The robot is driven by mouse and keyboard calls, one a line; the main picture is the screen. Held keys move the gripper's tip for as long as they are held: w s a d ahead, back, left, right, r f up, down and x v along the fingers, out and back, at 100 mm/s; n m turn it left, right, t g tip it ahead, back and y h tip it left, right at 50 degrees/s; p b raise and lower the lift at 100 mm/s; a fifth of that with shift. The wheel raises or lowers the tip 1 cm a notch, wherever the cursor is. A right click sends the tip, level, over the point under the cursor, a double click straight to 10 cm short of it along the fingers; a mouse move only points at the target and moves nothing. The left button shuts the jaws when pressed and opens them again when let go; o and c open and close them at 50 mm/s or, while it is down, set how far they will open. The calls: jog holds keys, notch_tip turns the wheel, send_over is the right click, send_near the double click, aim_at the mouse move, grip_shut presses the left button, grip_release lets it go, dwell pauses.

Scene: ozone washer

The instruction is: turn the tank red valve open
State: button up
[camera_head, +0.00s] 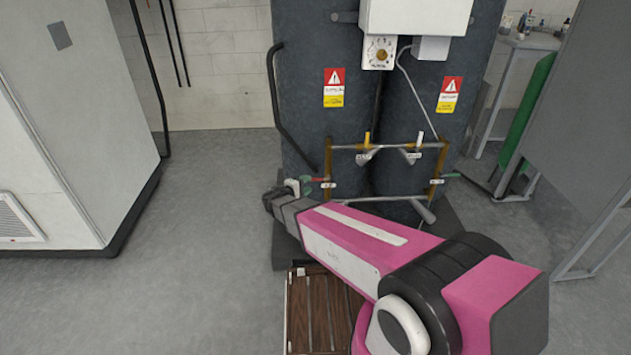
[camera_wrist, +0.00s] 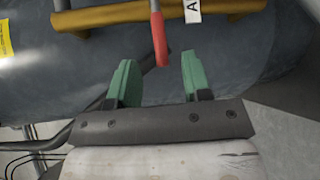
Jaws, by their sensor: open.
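The red valve handle (camera_wrist: 159,38) shows in the wrist view at the top middle, joined to a brass-coloured pipe (camera_wrist: 100,17). In the wrist view the handle's red tip points towards the gap between the fingers, nearer the right finger. I cannot tell whether they touch. In the head view my gripper (camera_head: 306,184) is just left of the handle.
Two dark tanks (camera_head: 318,50) stand behind the pipes, with a white tag (camera_wrist: 192,10) beside the red handle. A black curved pipe (camera_head: 277,100) runs down the left tank. A grey cabinet (camera_head: 75,110) stands at left. Floor (camera_head: 205,220) between is clear.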

aim_at(316, 180)
jog(key=x, duration=0.6)
grip_shut()
